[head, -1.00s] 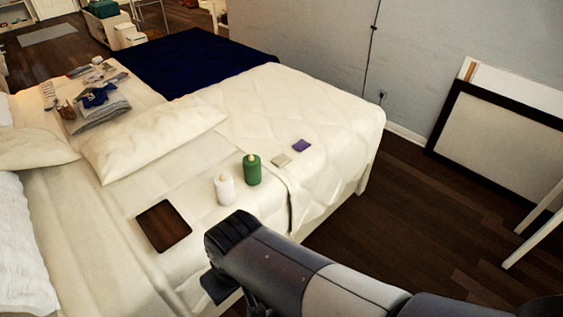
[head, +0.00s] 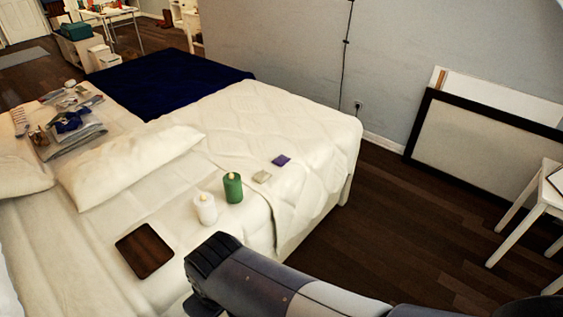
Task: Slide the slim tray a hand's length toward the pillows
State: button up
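The slim tray (head: 145,250) is a dark brown, flat rectangle with rounded corners. It lies flat on the cream bedding near the bed's near edge, in the lower left of the head view. The pillows lie to its left and beyond: a long cream pillow (head: 130,165) behind it, and another cream pillow (head: 22,176) at the left edge. My gripper (head: 196,303) is at the bottom of the view, right of and nearer than the tray, apart from it. Its fingers are mostly hidden by my arm, so its opening does not show.
A white candle-like bottle (head: 206,209) and a green one (head: 233,188) stand right of the tray. A beige square (head: 262,177) and a purple square (head: 281,160) lie beyond them. Folded clothes (head: 70,130) lie behind the long pillow. Bedding between tray and pillows is clear.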

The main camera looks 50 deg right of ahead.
aim_at(143, 249)
jog(key=i+l, duration=0.2)
jog(key=l, duration=0.15)
jog(key=i+l, duration=0.25)
jog(key=l, duration=0.15)
jog(key=i+l, duration=0.2)
jog(key=l, duration=0.15)
jog(key=u, duration=0.05)
